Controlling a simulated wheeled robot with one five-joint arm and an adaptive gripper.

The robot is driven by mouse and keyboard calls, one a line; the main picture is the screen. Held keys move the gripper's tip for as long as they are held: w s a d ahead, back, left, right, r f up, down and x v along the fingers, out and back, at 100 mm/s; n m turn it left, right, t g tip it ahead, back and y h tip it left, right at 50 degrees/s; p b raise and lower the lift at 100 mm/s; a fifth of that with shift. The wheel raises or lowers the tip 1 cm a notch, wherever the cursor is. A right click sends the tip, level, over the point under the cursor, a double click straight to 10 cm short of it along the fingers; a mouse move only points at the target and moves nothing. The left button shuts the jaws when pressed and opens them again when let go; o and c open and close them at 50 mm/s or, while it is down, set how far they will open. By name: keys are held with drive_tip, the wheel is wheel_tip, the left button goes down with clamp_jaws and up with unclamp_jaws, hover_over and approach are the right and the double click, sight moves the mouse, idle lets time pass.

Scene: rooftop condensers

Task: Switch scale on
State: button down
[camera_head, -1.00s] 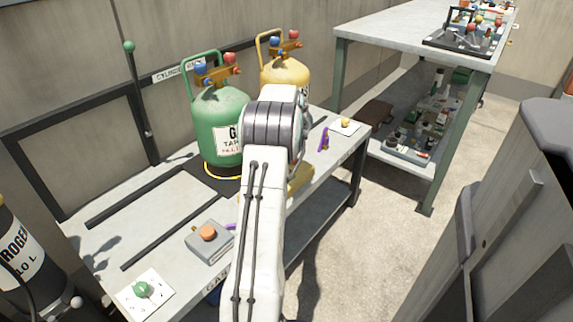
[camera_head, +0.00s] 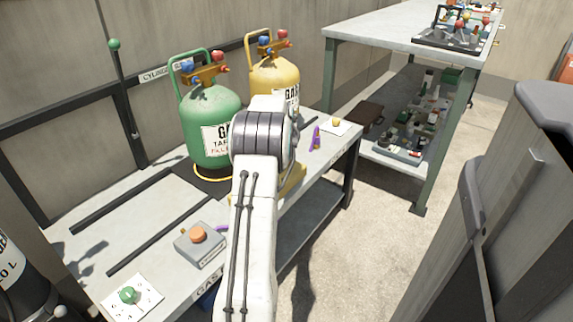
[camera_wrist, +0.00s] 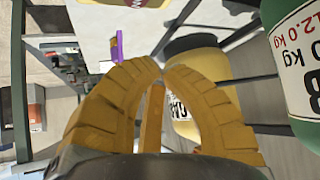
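No scale is labelled in view; the dark plate (camera_head: 207,189) under the green gas cylinder (camera_head: 207,122) may be one. A grey box with an orange button (camera_head: 199,249) sits at the bench's front edge. A white plate with a green knob (camera_head: 129,294) lies at the near left corner. A white plate with a yellow knob (camera_head: 337,126) lies at the far right end, near a purple lever (camera_head: 315,137), also in the wrist view (camera_wrist: 117,48). My gripper (camera_wrist: 162,70) has its curved yellow fingertips together, with nothing visibly held. In the head view my arm hides it mostly.
A yellow gas cylinder (camera_head: 276,75) stands beside the green one. Black rails (camera_head: 122,201) lie on the bench. A taller table (camera_head: 400,32) with tools stands behind right. A grey cabinet (camera_head: 500,220) is at right. Concrete floor between is free.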

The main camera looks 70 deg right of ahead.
drive_tip(key=shift+f+b, duration=1.35)
drive_tip(key=shift+f, duration=1)
drive_tip(key=c, duration=1.9)
unclamp_jaws()
clamp_jaws()
drive_tip(key=shift+f, duration=0.2)
drive_tip(key=shift+f+b, duration=0.2)
drive_tip(key=shift+b, duration=0.1)
drive_tip(key=shift+f+b, duration=0.4)
drive_tip(key=shift+f, duration=0.25)
drive_tip(key=shift+r, duration=0.1)
drive_tip(key=shift+r+p, duration=0.8)
drive_tip(key=shift+r, duration=0.2)
